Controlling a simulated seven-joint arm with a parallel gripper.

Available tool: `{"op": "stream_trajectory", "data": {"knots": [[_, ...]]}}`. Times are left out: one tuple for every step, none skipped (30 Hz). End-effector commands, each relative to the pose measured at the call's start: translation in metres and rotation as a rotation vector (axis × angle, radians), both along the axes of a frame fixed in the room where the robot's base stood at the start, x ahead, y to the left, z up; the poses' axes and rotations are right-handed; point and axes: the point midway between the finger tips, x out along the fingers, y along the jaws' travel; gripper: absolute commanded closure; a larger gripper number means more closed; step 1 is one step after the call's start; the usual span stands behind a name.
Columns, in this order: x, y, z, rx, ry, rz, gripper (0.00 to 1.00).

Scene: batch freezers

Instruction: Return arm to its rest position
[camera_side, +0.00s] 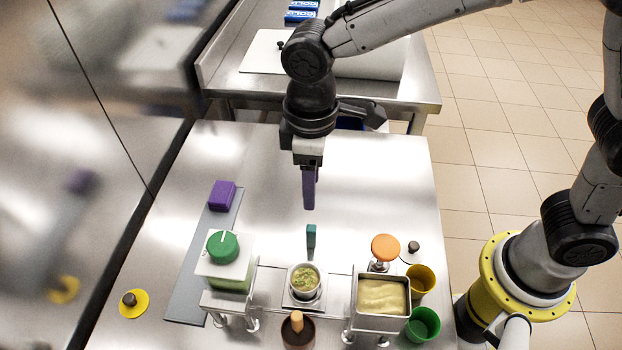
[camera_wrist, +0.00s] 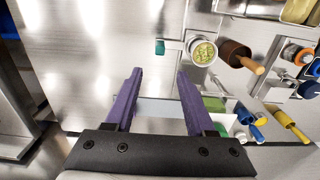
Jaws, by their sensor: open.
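My gripper (camera_side: 309,190) hangs pointing down above the middle of the steel table (camera_side: 270,170). In the wrist view my gripper (camera_wrist: 156,78) shows two purple fingers spread apart with nothing between them. The same cup (camera_wrist: 202,52) and teal block (camera_wrist: 160,47) lie beyond the fingertips in the wrist view.
A purple block (camera_side: 222,195) sits on a grey strip at the left. A green-knobbed container (camera_side: 222,247), a steel pan of pale cream (camera_side: 382,296), yellow (camera_side: 421,279) and green cups (camera_side: 423,324) stand at the front. The table's middle and back are clear.

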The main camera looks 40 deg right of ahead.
Motion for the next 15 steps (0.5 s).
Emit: {"op": "stream_trajectory", "data": {"knots": [[0.0, 0.0, 0.0, 0.0, 0.0, 0.0, 0.45], [0.0, 0.0, 0.0, 0.0, 0.0, 0.0, 0.45], [0.0, 0.0, 0.0, 0.0, 0.0, 0.0, 0.45], [0.0, 0.0, 0.0, 0.001, -0.001, 0.0, 0.45], [0.0, 0.0, 0.0, 0.001, -0.001, 0.0, 0.45], [0.0, 0.0, 0.0, 0.001, -0.001, 0.0, 0.45], [0.001, -0.001, 0.0, 0.001, -0.001, -0.002, 0.45], [0.002, -0.002, 0.0, 0.001, -0.001, -0.007, 0.45], [0.005, -0.006, 0.003, 0.006, -0.007, -0.019, 0.45], [0.008, -0.01, 0.008, 0.013, -0.018, -0.033, 0.45], [0.012, -0.016, 0.016, 0.023, -0.033, -0.049, 0.45], [0.017, -0.025, 0.028, 0.04, -0.057, -0.075, 0.45], [0.019, -0.035, 0.038, 0.052, -0.076, -0.098, 0.45], [0.02, -0.046, 0.049, 0.063, -0.095, -0.123, 0.45], [0.019, -0.062, 0.063, 0.079, -0.122, -0.158, 0.45]]}}
